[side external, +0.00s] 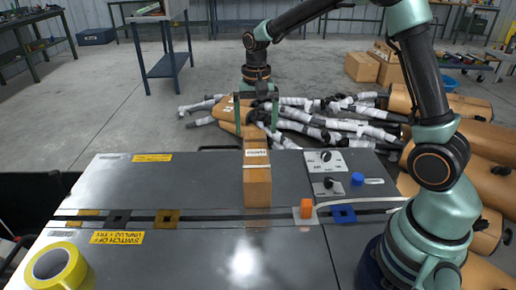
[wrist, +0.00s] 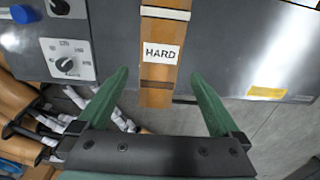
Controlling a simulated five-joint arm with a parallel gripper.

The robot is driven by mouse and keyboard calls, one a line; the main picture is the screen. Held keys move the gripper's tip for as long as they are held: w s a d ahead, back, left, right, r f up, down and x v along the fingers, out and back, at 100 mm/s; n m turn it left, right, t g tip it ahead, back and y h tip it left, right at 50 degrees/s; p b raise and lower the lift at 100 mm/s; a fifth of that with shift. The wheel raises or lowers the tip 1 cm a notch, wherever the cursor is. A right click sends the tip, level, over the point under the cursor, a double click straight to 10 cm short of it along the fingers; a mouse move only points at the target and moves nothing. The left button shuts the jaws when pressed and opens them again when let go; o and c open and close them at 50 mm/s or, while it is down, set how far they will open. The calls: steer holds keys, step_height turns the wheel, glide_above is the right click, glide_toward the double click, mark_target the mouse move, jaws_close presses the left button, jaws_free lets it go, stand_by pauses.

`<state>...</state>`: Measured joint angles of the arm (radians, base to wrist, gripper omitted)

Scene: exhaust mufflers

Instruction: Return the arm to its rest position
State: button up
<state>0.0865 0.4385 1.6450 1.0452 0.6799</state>
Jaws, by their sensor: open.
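My gripper (side external: 257,112) is above the far edge of the grey work table (side external: 120,190), with its green fingers pointing down. In the wrist view my gripper (wrist: 160,90) is open, its two green fingers spread wide apart. A brown box-like piece (side external: 257,185) with a white label and a pale band stands on the table below and nearer the camera than the gripper. In the wrist view the piece (wrist: 160,60) shows a label reading "HARD" and lies between the lines of the fingers. Nothing shows in the grip.
A yellow tape roll (side external: 58,270) lies front left. Wrapped pipes (side external: 310,120) and brown mufflers (side external: 485,145) fill the floor behind and right.

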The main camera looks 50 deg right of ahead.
steer(key=s+a+r+n+t, duration=0.2)
steer(key=s+r+n, duration=0.2)
steer(key=s, duration=0.4)
steer(key=s+a+r+n+t, duration=0.2)
steer(key=s+r+n+t, duration=0.1)
steer(key=s+r, duration=0.3)
steer(key=shift+s+r+n, duration=0.15)
steer(key=shift+s+n, duration=0.75)
steer(key=shift+s, duration=0.2)
stand_by(0.8)
